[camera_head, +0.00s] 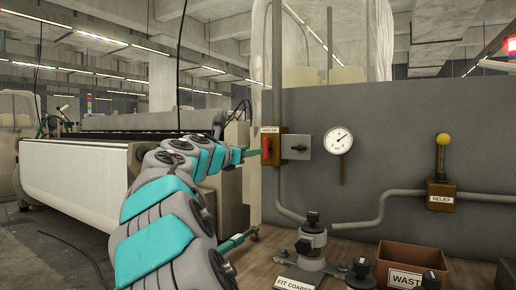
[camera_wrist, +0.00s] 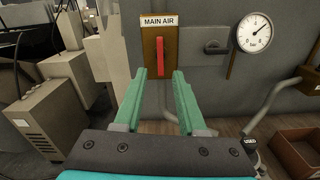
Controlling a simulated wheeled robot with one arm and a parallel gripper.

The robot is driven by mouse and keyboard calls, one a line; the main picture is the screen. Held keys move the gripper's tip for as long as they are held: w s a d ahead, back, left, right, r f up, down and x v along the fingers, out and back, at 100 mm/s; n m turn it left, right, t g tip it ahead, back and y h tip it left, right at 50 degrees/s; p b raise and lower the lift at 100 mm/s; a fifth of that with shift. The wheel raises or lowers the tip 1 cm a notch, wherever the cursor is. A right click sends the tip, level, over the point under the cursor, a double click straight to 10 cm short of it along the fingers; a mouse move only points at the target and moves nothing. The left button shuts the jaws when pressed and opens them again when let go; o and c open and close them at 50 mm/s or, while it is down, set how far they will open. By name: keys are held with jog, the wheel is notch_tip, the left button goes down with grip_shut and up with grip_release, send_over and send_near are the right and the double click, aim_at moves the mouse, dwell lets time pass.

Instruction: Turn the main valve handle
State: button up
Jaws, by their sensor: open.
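The main valve handle is a red upright bar (camera_wrist: 160,57) on a brown plate under a "MAIN AIR" label, at the top middle of the wrist view. In the head view the red handle (camera_head: 266,149) shows on the grey wall panel, left of a grey box. My gripper (camera_wrist: 160,76) has two green fingers, open with nothing between them. In the wrist view its tips lie below and to either side of the handle's lower end. In the head view my gripper (camera_head: 246,153) is just left of the handle; the exact gap is hard to tell.
A pressure gauge (camera_head: 338,140) and a yellow-knobbed relief valve (camera_head: 443,150) are on the panel to the right. A pipe (camera_head: 380,212) runs below. A waste bin (camera_head: 412,259) and black-topped fittings (camera_head: 312,238) stand on the bench. A loom (camera_head: 75,180) is at left.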

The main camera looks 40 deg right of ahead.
aim_at(265, 149)
jog(key=shift+x, duration=3.5)
jog(key=shift+d, duration=0.15)
grip_shut()
jog(key=shift+f, duration=0.1)
